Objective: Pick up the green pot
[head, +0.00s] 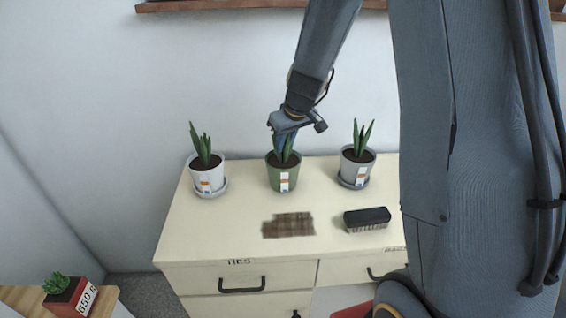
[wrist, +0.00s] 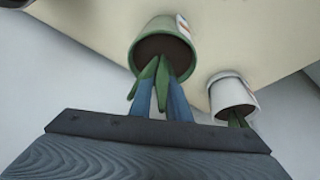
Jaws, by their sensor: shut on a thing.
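The green pot (head: 283,178) with a spiky plant stands in the middle of the back row on the cream dresser, a white label on its front. My gripper (head: 285,145) reaches down from above onto its plant. In the wrist view the green pot (wrist: 160,40) is at the top, and the blue fingers of my gripper (wrist: 161,95) are shut on the green leaves. The pot looks upright. Whether its base touches the dresser top is hard to tell.
A white pot (head: 206,172) stands to the left and a grey-white pot (head: 357,168) to the right, each on a saucer. A dark brush (head: 367,219) and a brown woven patch (head: 288,225) lie in front on the dresser (head: 220,235). A red pot (head: 70,296) is at lower left.

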